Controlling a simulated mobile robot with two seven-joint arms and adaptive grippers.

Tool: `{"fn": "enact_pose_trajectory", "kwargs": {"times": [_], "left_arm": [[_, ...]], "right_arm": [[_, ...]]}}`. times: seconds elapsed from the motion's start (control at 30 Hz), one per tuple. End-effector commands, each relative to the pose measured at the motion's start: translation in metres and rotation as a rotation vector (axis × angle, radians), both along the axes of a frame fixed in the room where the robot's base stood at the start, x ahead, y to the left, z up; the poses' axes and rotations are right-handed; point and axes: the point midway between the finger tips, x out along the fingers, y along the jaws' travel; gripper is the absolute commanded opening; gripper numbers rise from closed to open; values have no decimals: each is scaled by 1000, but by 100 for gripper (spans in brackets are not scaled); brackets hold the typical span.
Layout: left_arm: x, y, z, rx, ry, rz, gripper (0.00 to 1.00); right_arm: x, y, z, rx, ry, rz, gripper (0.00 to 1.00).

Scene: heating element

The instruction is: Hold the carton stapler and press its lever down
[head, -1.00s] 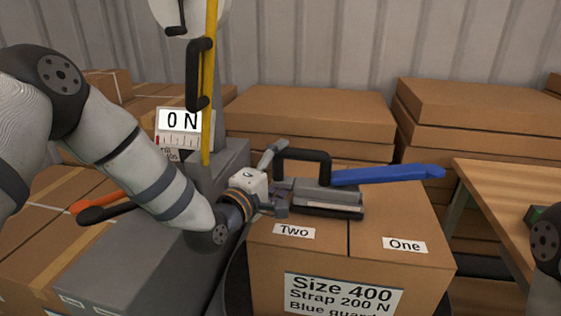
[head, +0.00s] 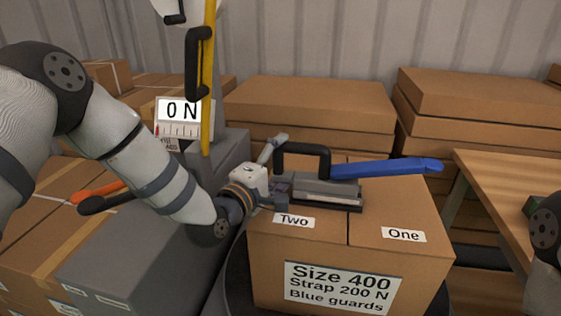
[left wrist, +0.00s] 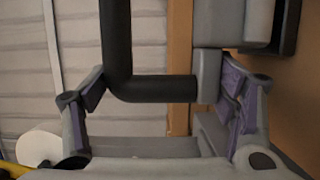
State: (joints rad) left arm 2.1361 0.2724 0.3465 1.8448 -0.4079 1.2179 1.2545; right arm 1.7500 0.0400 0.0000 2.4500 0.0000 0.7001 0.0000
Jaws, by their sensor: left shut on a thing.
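The carton stapler has a grey body (head: 325,192), a black handle (head: 303,147) and a long blue lever (head: 385,169) pointing right. My left gripper (head: 277,168) is shut on the stapler's left end. In the left wrist view, the black handle (left wrist: 118,50) passes between the fingers, and the right finger lies against the grey body (left wrist: 208,75). The lever stands slightly raised. My right gripper is out of view.
The carton's front label (head: 340,288) reads "Size 400, Strap 200 N, Blue guards". A gauge (head: 182,112) reads 0 N beside a yellow strap (head: 208,100). An orange-and-black lever (head: 95,198) lies at left. A wooden table (head: 510,180) stands at right; stacked cartons fill the back.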

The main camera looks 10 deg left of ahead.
Motion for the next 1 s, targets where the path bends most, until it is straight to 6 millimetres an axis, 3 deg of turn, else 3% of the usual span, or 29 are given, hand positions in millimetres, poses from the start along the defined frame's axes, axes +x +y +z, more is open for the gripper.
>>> {"fn": "enact_pose_trajectory", "kwargs": {"times": [0.37,0.57,1.0], "left_arm": [[0,0,-1,3,0,-2,17],[0,0,-1,3,0,-2,17],[0,0,-1,3,1,-2,17]], "right_arm": [[0,0,0,0,1,0,40],[0,0,0,0,1,0,0],[0,0,0,0,2,0,0]]}}
